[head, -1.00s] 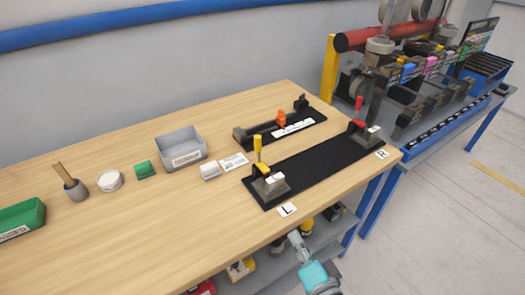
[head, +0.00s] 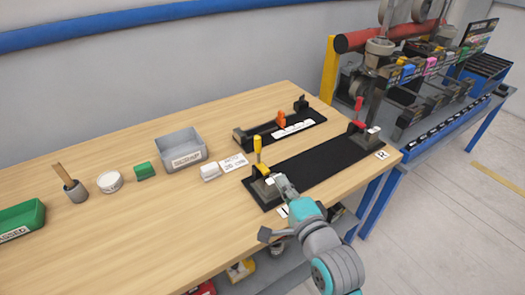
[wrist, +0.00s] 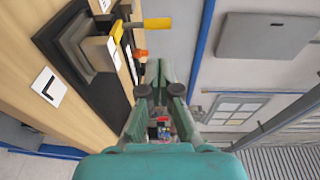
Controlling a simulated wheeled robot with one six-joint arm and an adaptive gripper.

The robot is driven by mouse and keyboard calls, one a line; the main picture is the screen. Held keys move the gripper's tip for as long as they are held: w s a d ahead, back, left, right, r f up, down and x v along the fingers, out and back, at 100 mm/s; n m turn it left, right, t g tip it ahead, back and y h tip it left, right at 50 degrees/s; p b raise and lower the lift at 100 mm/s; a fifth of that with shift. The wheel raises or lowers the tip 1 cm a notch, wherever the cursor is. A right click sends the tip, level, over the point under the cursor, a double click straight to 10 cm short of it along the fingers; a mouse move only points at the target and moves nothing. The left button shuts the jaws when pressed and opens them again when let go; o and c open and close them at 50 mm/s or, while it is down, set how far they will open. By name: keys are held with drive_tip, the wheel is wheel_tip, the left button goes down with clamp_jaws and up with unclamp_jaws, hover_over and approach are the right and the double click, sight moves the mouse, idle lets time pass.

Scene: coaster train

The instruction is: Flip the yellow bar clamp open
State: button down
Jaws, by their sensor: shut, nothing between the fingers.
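The yellow bar clamp (head: 257,150) stands with its handle upright at the left end of the long black base (head: 310,162), beside the L label. In the wrist view the yellow clamp handle (wrist: 146,24) shows at the upper left, apart from the fingers. My gripper (head: 278,181) is shut and empty, raised near the front left end of the black base, to the right of and in front of the clamp. In the wrist view my gripper (wrist: 160,75) points past the clamp, which lies to its left. The gripper partly hides the clamp's block and the L label in the head view.
A red clamp (head: 358,111) stands at the base's right end. An orange-handled fixture (head: 281,121) lies behind. A grey bin (head: 181,149), green block (head: 145,172), white tub (head: 110,182) and brush cup (head: 75,190) are to the left. The table's front left is clear.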

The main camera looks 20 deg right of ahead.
sight(257, 143)
drive_tip(key=shift+w, duration=0.1)
drive_tip(key=w, duration=0.9)
drive_tip(key=w+f, duration=0.1)
drive_tip(key=w, duration=0.3)
drive_tip(key=shift+w+a, duration=0.35)
drive_tip(key=shift+w, duration=0.05)
drive_tip(key=shift+w+a+r+g, duration=0.1)
drive_tip(key=shift+w+r+g, duration=0.2)
drive_tip(key=shift+g, duration=0.2)
drive_tip(key=shift+w+a+r+n+g, duration=0.1)
drive_tip(key=shift+w+r+n+g, duration=0.05)
drive_tip(key=shift+w+g, duration=0.35)
drive_tip(key=shift+w+a+r+n+g, duration=0.1)
drive_tip(key=shift+w+n+g, duration=0.05)
drive_tip(key=shift+w+g, duration=0.3)
drive_tip(key=w+a+f+g+h, duration=0.1)
drive_tip(key=w+f+g, duration=0.2)
drive_tip(key=w+g, duration=0.2)
drive_tip(key=shift+w+a+f+n+g, duration=0.25)
drive_tip(key=shift+w+a+n+g, duration=0.15)
drive_tip(key=shift+w, duration=0.65)
drive_tip(key=shift+f, duration=0.15)
